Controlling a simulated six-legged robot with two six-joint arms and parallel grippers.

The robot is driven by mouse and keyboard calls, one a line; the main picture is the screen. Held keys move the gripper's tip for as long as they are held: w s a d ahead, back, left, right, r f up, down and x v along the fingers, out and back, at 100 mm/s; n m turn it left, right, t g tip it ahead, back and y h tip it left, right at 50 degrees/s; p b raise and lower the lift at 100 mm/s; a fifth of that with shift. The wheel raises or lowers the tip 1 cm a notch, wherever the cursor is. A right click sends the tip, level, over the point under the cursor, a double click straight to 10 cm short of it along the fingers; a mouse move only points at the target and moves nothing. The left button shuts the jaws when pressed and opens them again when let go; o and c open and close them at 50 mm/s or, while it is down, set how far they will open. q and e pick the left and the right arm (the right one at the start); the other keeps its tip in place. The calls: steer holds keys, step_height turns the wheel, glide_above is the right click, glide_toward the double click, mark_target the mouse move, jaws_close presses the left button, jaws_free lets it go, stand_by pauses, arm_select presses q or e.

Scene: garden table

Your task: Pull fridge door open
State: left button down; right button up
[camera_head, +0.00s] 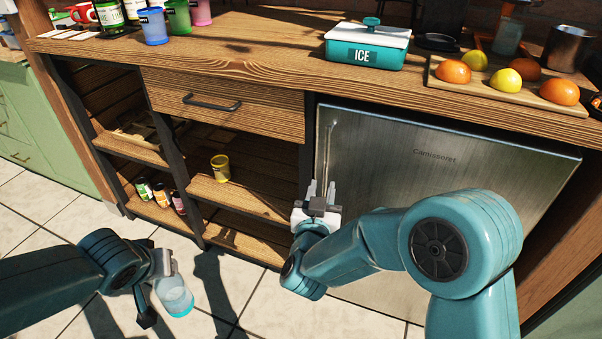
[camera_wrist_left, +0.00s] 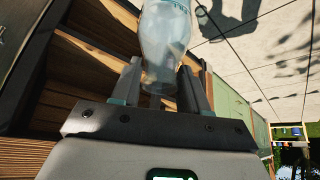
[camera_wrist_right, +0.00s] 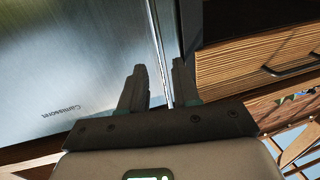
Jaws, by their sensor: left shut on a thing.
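The steel fridge door (camera_head: 440,200) fills the lower right of the counter in the head view and looks closed. Its slim vertical handle (camera_head: 331,150) runs down the door's left edge. My right gripper (camera_head: 321,187) is open, its fingers pointing at the door near the handle's lower end. In the right wrist view the two fingers stand apart, with the door's edge and handle (camera_wrist_right: 159,40) running up between them; contact cannot be told. My left gripper (camera_head: 163,272) is shut on a clear bottle with a teal end (camera_wrist_left: 166,45), held low over the floor.
On the wooden counter (camera_head: 230,50) stand a teal ice box (camera_head: 365,46), a board of fruit (camera_head: 500,92) and several cups. Left of the fridge are a drawer (camera_head: 222,103) and open shelves with a yellow cup (camera_head: 220,168) and small jars. Tiled floor in front is clear.

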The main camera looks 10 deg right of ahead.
mark_target(325, 172)
steer(key=b+x, duration=0.1)
steer(key=x, duration=0.6)
steer(key=shift+w, duration=0.2)
jaws_close()
